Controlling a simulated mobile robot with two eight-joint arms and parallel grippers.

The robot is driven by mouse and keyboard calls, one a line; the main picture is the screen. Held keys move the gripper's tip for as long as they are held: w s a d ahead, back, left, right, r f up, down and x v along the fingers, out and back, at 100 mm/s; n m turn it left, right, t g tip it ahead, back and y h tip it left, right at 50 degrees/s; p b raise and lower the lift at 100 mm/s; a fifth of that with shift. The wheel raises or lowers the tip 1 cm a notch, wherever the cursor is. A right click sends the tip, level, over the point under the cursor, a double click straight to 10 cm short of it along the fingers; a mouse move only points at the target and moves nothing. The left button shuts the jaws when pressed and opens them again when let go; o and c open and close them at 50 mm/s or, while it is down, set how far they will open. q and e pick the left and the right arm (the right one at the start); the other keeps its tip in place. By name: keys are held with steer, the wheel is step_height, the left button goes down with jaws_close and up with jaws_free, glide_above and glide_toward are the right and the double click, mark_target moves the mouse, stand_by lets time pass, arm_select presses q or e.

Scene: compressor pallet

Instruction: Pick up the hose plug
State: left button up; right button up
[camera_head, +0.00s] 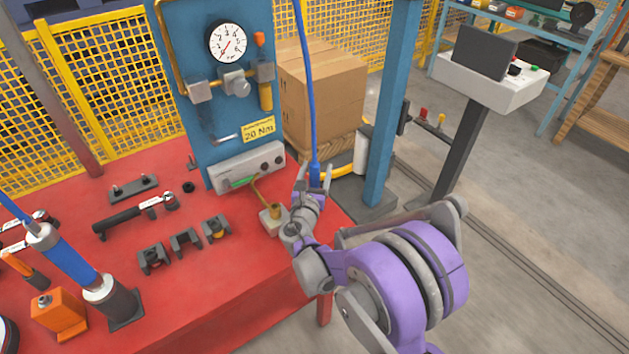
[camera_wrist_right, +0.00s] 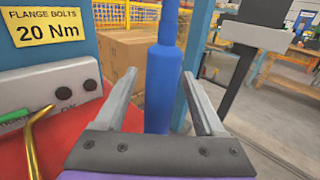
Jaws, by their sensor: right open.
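The hose plug (camera_head: 315,173) is a blue cylinder on the end of a blue hose (camera_head: 306,85) that hangs from above, beside the red table's right corner. In the right wrist view the plug (camera_wrist_right: 163,90) stands upright, with a narrower neck at its top. My right gripper (camera_head: 313,170) is open at the plug, one finger on each side. In the right wrist view gaps show between the plug and both fingers (camera_wrist_right: 160,76). The plug's lower end is hidden behind the gripper's mount. My left gripper is not in view.
A blue panel (camera_head: 208,60) with a gauge and grey box (camera_head: 245,167) stands left of the plug. A blue post (camera_head: 391,100) and cardboard boxes (camera_head: 323,92) stand behind. The red table (camera_head: 225,285) holds tools and clamps.

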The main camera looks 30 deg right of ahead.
steer(key=shift+w+d, duration=0.25)
steer(key=shift+w, duration=0.05)
jaws_close()
stand_by(0.4)
